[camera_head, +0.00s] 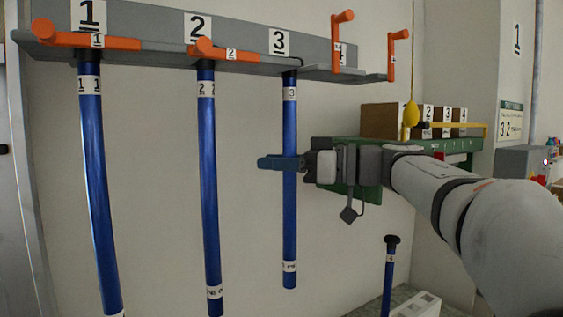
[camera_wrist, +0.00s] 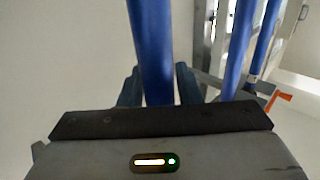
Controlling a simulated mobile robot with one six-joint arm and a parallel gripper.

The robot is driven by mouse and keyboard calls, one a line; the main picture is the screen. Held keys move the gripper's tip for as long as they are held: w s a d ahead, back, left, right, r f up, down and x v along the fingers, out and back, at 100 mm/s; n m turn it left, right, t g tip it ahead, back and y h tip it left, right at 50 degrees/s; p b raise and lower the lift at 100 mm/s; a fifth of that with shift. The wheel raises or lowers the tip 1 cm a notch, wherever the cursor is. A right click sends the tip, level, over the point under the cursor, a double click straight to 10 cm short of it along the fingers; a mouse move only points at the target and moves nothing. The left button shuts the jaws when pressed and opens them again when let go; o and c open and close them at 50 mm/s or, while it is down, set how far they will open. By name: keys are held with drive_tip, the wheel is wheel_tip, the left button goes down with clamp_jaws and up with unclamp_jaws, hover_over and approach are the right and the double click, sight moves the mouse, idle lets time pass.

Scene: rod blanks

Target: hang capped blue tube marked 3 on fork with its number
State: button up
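The blue tube marked 3 (camera_head: 290,215) hangs upright under the plate marked 3 (camera_head: 279,42), its dark cap at the plate's level. Whether the cap rests on the fork cannot be told. My gripper (camera_head: 280,162) reaches in from the right and crosses the tube at mid-height. In the wrist view the tube (camera_wrist: 152,45) runs between the two dark blue fingers, which lie close against its sides, so my gripper (camera_wrist: 160,88) looks shut on it. An orange latch (camera_head: 341,42) beside plate 3 stands raised.
Blue tubes 1 (camera_head: 95,190) and 2 (camera_head: 208,190) hang at the left behind lowered orange latches. Another raised latch (camera_head: 392,57) is at the right. A black-capped blue tube (camera_head: 389,275) stands below right. A green shelf (camera_head: 455,145) with numbered boxes is behind my arm.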

drive_tip(key=o, duration=0.3)
drive_tip(key=shift+o, duration=0.2)
